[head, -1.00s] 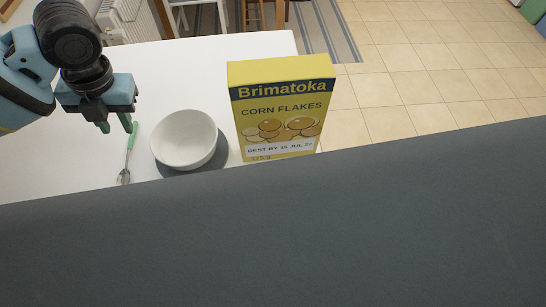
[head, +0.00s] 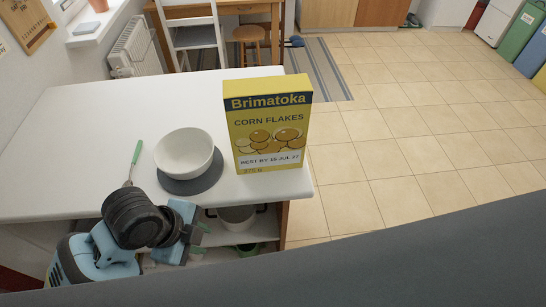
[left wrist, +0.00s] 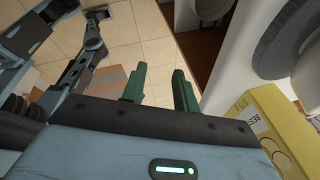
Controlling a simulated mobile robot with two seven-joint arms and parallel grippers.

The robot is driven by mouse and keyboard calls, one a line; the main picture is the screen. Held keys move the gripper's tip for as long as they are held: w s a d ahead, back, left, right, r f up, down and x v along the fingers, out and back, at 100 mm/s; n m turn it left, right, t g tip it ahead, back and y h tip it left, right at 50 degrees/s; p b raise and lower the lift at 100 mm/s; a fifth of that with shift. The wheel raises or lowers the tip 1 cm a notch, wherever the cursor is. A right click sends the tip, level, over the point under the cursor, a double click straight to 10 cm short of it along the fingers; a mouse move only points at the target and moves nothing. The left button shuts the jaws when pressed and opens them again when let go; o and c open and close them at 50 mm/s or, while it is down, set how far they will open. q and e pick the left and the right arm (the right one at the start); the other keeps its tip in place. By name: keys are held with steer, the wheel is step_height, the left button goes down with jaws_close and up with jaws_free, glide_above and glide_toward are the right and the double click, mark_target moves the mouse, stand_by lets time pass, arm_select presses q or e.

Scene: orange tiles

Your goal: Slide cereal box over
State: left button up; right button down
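The yellow Brimatoka corn flakes box (head: 268,127) stands upright near the right edge of the white counter (head: 82,125). Its lower part shows at the right of the left wrist view (left wrist: 262,125). My left gripper (head: 199,240) is in front of the counter's front edge, left of the box and apart from it. In the left wrist view its two green fingers (left wrist: 159,85) are apart with nothing between them. The right gripper does not show in the head view; parts of my other arm show at the upper left of the left wrist view.
A white bowl (head: 184,152) stands on a round grey mat (head: 205,184) left of the box. A green-handled spoon (head: 136,155) lies left of the bowl. A pot (head: 237,216) sits on a shelf below the counter. Tiled floor (head: 385,140) is open at right.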

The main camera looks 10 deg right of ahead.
arm_select(q)
steer(key=s+a+f+n+t+y, duration=0.2)
steer(key=s+a+f+n, duration=0.9)
steer(key=n, duration=0.7)
step_height(320, 180, down, 8)
steer(key=n+t, duration=0.2)
steer(key=t, duration=0.3)
steer(key=shift+r+n+t, duration=0.15)
steer(key=shift+n+t, duration=0.25)
steer(key=shift+w, duration=0.15)
